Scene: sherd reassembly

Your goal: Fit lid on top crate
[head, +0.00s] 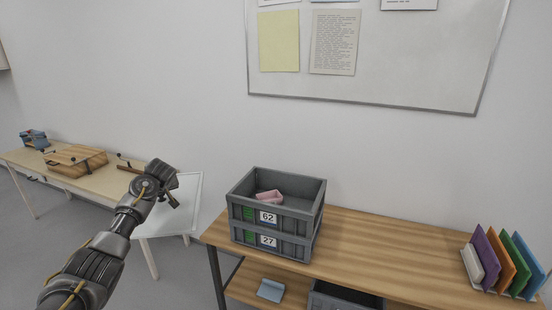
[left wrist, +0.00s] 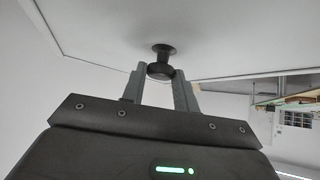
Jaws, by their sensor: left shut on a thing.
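The top crate (head: 301,211), grey and labelled 62, stands open on a second grey crate (head: 268,246) labelled 27 on the wooden bench. A pink thing lies inside the top crate. The pale, flat lid (head: 187,215) is left of the crates, apart from them, at the end of my left arm. My left gripper (head: 172,200) is shut on the lid's knob. In the left wrist view, the black knob (left wrist: 160,66) is between the fingertips, with the lid (left wrist: 215,35) filling the upper picture. My right gripper is not in view.
The bench (head: 390,250) is clear right of the crates, up to a rack of coloured folders (head: 505,262). Its lower shelf holds a pale blue thing (head: 270,290) and another crate (head: 340,300). A side table (head: 100,182) at left carries a wooden box (head: 75,158).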

